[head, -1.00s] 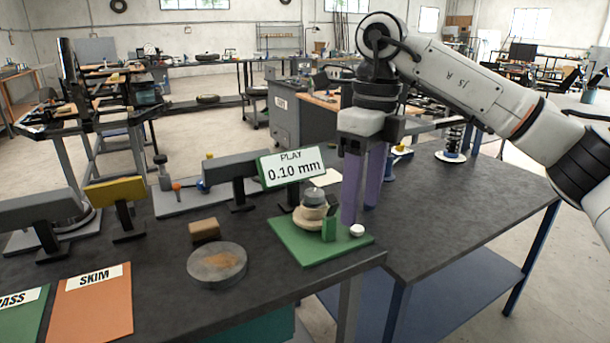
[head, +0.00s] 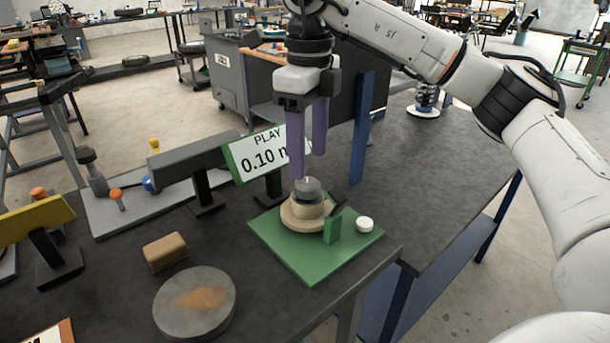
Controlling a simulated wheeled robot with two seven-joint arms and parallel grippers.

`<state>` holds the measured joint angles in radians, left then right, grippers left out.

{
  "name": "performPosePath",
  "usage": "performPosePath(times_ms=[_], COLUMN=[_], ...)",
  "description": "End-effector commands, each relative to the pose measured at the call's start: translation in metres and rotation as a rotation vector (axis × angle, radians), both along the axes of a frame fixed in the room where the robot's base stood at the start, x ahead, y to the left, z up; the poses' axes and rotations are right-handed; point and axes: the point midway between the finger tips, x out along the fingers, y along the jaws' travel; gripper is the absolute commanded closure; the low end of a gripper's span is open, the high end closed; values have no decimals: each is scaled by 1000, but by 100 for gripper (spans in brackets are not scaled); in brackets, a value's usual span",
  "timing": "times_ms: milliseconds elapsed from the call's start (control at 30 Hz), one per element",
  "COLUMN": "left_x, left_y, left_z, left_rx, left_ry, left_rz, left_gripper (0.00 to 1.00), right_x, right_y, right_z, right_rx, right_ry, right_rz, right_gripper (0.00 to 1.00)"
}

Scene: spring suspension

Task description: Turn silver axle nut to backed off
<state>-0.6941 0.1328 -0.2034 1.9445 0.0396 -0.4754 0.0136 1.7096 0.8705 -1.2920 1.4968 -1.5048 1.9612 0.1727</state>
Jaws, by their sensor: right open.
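The silver axle nut (head: 308,189) sits on top of a tan hub (head: 306,211) on a green base plate (head: 313,265). My right gripper (head: 308,166) points down with two purple fingers, open and empty. Its fingertips are just above and behind the nut, and I cannot tell whether they touch it. A small dark lever (head: 339,206) and a green upright block (head: 332,230) stand beside the hub. My left gripper is not in view.
A white round button (head: 364,224) is on the plate's right side. A brown block (head: 165,252) and a grey disc with a rusty patch (head: 195,302) lie to the left. A blue post (head: 362,128) rises behind the gripper. The table at right is mostly clear.

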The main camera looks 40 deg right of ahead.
Motion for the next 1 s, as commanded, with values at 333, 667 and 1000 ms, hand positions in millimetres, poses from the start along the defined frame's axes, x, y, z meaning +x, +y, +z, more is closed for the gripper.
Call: performPosePath(times_ms=[333, 667, 1000], left_x=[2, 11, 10], left_y=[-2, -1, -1], left_z=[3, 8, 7], left_rx=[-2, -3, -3], left_ry=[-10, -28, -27], left_rz=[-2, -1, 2], left_gripper=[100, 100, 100], right_x=[0, 0, 0], right_y=[0, 0, 0], right_z=[-49, -54, -54], right_rx=[1, 0, 0], right_ry=[0, -1, -1], right_rz=[0, 0, 0], right_gripper=[44, 44, 85])
